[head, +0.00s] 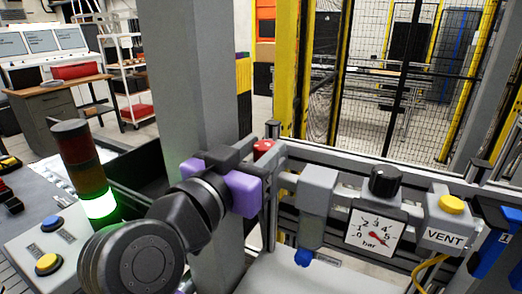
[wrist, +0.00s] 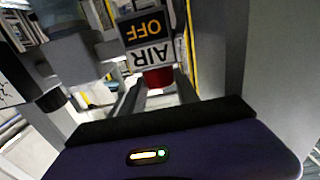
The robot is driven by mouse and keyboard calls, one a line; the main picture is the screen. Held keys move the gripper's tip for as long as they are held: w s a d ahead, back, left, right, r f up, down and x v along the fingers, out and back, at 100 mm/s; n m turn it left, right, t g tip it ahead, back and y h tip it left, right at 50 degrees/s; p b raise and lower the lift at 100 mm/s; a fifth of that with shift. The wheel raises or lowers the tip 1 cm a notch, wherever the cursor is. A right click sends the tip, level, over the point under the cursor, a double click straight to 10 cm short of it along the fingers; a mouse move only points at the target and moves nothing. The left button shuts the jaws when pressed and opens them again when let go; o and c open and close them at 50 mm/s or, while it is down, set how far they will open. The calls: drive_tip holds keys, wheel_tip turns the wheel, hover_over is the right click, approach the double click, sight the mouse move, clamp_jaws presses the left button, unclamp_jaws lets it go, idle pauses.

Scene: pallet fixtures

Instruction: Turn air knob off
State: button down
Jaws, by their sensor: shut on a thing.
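The red air knob (head: 263,147) shows at the far side of my gripper, in front of the rail fixture. My gripper (head: 248,150), purple and black, is shut on it; the arm partly hides the contact.
A grey regulator with a blue end (head: 303,257), a pressure gauge (head: 374,232) with a black knob (head: 385,181) and a VENT box (head: 447,225) with a yellow button stand right of the gripper. A thick grey post (head: 186,75) rises close behind the arm. A stack light (head: 98,203) glows green at left.

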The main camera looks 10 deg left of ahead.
drive_tip(key=c, duration=0.9)
unclamp_jaws()
drive_tip(key=shift+f, duration=0.1)
drive_tip(key=b+v, duration=0.1)
drive_tip(key=v, duration=0.6)
drive_tip(key=shift+s+a+b, duration=0.15)
drive_tip(key=shift+s+b, duration=0.2)
drive_tip(key=shift+s, duration=0.1)
